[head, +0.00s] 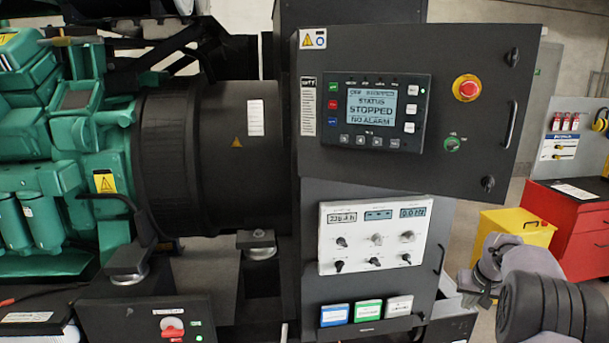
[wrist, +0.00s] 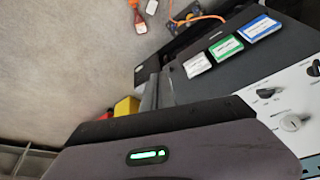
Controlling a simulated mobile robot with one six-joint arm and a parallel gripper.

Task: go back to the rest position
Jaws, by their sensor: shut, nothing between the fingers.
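My grey arm comes in at the lower right of the head view. My gripper (head: 474,282) is at its left end, in front of the lower right of the genset's control cabinet (head: 366,185). It is shut and empty, and apart from the panel knobs as far as I can see. The control screen (head: 371,106) reads STATUS STOPPED, NO ALARM.
A white knob panel (head: 375,262) and several small coloured labelled units (head: 368,310) sit low on the cabinet. A yellow bin (head: 515,226) and red tool cabinet (head: 566,231) stand behind my arm. The green engine (head: 60,160) is at left. Open floor shows in the wrist view (wrist: 60,60).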

